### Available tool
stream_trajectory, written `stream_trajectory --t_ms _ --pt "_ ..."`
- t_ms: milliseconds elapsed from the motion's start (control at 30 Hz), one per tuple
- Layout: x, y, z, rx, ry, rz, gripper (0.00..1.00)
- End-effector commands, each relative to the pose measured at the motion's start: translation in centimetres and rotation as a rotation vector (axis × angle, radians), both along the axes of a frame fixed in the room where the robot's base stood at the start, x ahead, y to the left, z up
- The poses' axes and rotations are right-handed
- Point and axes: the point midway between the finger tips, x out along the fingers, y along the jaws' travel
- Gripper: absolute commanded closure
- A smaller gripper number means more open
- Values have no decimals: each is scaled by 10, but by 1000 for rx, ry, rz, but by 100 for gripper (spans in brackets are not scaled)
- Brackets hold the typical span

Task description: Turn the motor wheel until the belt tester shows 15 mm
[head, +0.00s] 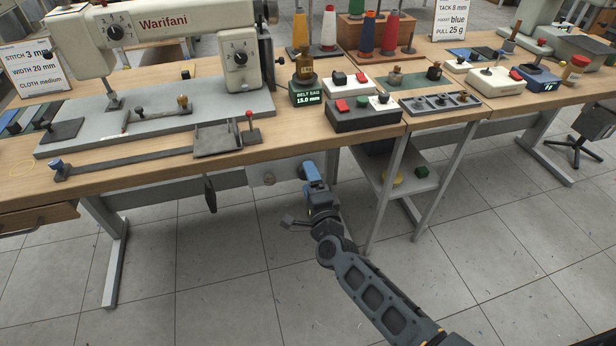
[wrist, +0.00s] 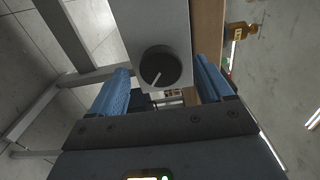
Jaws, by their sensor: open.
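The belt tester (head: 308,96) stands on the table by the sewing machine. Its green display reads belt sag 15.0 mm. The motor wheel (wrist: 160,68) is a round black knob with a white pointer line toward its lower left, on the face of a grey box (wrist: 132,22). My gripper (wrist: 160,84) is open, with one blue finger on each side of the wheel and visible gaps between. In the head view my gripper (head: 311,174) is below the table's front edge beside the grey motor box (head: 262,173); the wheel cannot be made out there.
The sewing machine (head: 165,25) stands on the table (head: 290,135), with a black switch box (head: 363,117) to the right of the tester. A table leg (head: 388,190) and a low shelf (head: 413,183) are right of my gripper. The floor in front is clear.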

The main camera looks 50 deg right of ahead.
Motion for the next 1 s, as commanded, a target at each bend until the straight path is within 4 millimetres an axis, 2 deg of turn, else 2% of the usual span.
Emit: stream_trajectory --t_ms 200,400,1000 --pt "-31 22 0 1 2 1 20" --pt "-48 32 0 0 1 0 20" --pt "-50 34 0 0 0 0 20"
